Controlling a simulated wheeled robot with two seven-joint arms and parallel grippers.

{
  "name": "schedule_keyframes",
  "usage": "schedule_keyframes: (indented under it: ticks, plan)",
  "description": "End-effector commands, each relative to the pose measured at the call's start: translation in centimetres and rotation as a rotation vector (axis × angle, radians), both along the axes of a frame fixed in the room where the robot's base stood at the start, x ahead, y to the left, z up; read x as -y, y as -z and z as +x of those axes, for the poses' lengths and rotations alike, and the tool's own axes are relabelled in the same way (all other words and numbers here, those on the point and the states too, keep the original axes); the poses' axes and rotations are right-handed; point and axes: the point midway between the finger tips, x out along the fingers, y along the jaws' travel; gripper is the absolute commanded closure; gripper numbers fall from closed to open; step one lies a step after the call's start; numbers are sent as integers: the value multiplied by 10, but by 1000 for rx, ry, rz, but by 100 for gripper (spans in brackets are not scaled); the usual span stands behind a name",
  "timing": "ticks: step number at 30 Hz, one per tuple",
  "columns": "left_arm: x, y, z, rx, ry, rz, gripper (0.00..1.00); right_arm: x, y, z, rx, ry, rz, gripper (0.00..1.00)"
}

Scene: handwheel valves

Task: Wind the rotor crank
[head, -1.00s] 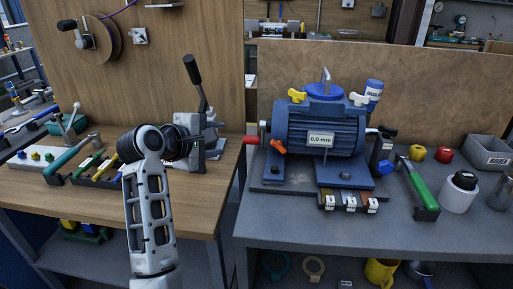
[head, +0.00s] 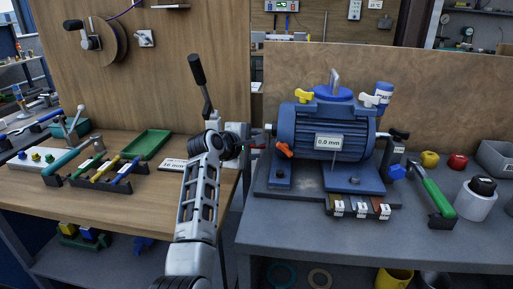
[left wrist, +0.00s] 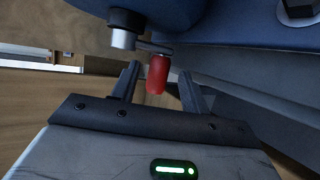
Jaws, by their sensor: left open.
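The rotor is a blue finned motor (head: 310,148) on a dark base plate, with a label reading 0.0 mm. Its crank is on the left end. In the left wrist view the crank's red handle (left wrist: 157,76) hangs from a short arm on a silver shaft (left wrist: 122,38). My left gripper (left wrist: 160,82) is open, with the red handle between its two fingers and visible gaps on both sides. In the head view my left gripper (head: 250,141) is at the motor's left end and mostly hides the crank. My right gripper is not in view.
An orange lever (head: 284,149) sits on the motor's near left side, close to my gripper. A black-handled lever (head: 198,72) stands behind my arm. A green-handled tool (head: 437,198) and a white cup (head: 474,204) are at right. A gap separates the two benches.

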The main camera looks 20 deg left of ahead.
Motion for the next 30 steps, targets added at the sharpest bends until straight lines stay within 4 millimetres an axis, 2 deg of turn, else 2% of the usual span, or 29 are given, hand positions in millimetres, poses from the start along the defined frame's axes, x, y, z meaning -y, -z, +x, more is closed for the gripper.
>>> schedule_keyframes:
  ticks: [6,15,20,25,30]
  plan:
    - [2,6,14,0,0,0,55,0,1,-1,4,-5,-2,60]
    - [2,6,15,1,-1,0,55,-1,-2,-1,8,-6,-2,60]
    - [2,6,15,0,-1,0,99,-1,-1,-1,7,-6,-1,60]
    - [2,9,16,16,0,4,100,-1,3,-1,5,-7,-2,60]
    - [0,18,22,151,-1,41,100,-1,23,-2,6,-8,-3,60]
